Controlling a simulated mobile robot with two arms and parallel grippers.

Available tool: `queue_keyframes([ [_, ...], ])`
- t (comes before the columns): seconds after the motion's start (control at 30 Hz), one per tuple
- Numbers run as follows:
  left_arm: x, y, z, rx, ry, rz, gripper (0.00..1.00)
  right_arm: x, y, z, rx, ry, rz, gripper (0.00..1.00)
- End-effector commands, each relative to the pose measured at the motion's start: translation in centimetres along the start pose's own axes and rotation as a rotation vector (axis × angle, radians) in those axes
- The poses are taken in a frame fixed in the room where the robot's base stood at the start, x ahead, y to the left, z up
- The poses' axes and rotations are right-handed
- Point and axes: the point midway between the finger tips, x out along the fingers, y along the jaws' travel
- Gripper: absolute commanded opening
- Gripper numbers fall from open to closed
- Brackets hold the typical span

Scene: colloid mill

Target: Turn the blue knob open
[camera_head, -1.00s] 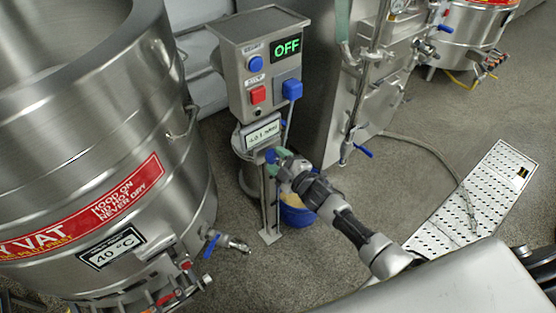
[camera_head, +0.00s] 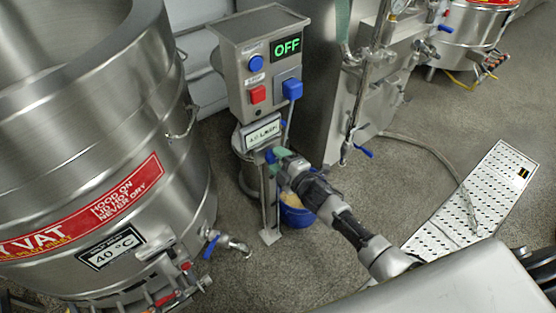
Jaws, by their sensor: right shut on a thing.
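A small blue knob (camera_head: 270,156) shows just below the small readout on the mill's stand, mostly hidden by my right gripper. My right gripper (camera_head: 277,155), with greenish fingertips, is shut on this knob; its arm comes in from the lower right. The small readout (camera_head: 263,132) above it shows a number that is hard to read. The control box (camera_head: 254,60) above has a green "OFF" display (camera_head: 287,47). My left gripper is not in view.
The control box also carries a round blue button (camera_head: 256,63), a red button (camera_head: 258,94) and a blue switch (camera_head: 292,89). A large steel vat (camera_head: 90,130) stands close on the left. A blue bucket (camera_head: 296,215) is below my right arm. A perforated ramp (camera_head: 480,200) lies at right.

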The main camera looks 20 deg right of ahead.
Motion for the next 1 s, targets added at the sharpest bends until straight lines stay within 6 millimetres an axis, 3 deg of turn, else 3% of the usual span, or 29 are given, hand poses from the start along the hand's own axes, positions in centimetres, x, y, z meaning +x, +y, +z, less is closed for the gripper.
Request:
queue_keyframes([
  [0.03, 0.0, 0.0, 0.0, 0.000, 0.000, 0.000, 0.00, -0.1, -0.3, 0.1, -0.003, -0.002, -0.006, 0.53],
  [0.2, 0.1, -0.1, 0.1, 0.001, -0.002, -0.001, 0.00, -0.1, -0.2, 0.1, -0.002, -0.001, -0.004, 0.75],
  [0.53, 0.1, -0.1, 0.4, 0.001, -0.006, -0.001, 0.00, -0.6, -0.1, 0.1, 0.000, -0.001, -0.002, 0.75],
  [1.0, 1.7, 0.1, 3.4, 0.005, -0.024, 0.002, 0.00, -9.1, -0.1, 0.0, 0.000, -0.002, -0.005, 0.75],
])
